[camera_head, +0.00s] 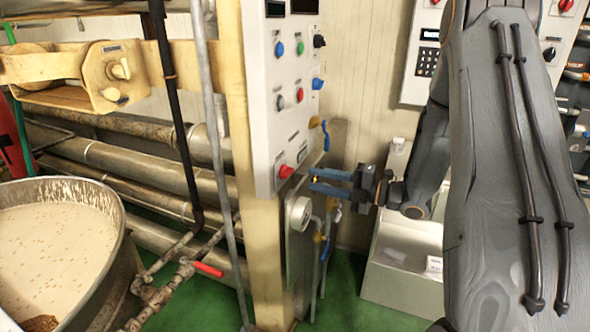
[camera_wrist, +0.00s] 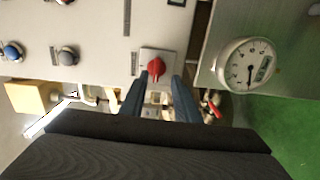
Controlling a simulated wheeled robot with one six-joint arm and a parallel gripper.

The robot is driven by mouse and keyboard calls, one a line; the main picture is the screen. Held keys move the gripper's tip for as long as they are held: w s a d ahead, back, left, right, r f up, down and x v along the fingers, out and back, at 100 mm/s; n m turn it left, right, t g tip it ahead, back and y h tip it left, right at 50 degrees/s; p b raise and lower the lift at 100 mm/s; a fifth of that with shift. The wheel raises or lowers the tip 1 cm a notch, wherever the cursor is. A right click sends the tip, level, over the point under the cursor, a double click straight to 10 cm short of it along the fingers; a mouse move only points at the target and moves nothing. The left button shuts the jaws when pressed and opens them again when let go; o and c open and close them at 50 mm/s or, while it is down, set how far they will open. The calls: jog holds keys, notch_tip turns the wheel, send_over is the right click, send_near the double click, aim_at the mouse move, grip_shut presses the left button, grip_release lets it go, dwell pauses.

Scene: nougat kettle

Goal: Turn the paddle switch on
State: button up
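A red switch (camera_head: 285,172), likely the paddle switch, sits low on the white control panel (camera_head: 263,110). In the wrist view the red switch (camera_wrist: 156,67) stands on a light square plate, with its handle roughly upright in the picture. My gripper (camera_head: 309,180) is just right of the switch in the head view, with its two blue fingers apart. In the wrist view the fingers of my gripper (camera_wrist: 158,84) point at the switch, one to each side and slightly below it. Nothing is between them, and I see no clear contact.
A round gauge (camera_wrist: 249,66) is right of the switch in the wrist view. Other knobs, including a blue one (camera_head: 279,49), are higher on the panel. A yellowish post (camera_head: 265,250) and pipes stand below it. A vat of pale mixture (camera_head: 55,240) is at left.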

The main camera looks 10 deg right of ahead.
aim_at(291, 173)
jog(key=shift+y, duration=0.3)
jog(key=p+x, duration=0.1)
jog(key=x, duration=0.2)
jog(key=p+x, duration=0.1)
jog(key=x, duration=0.3)
jog(key=shift+a+r+p, duration=0.2)
jog(key=shift+a+p, duration=0.15)
jog(key=shift+p, duration=0.05)
grip_shut()
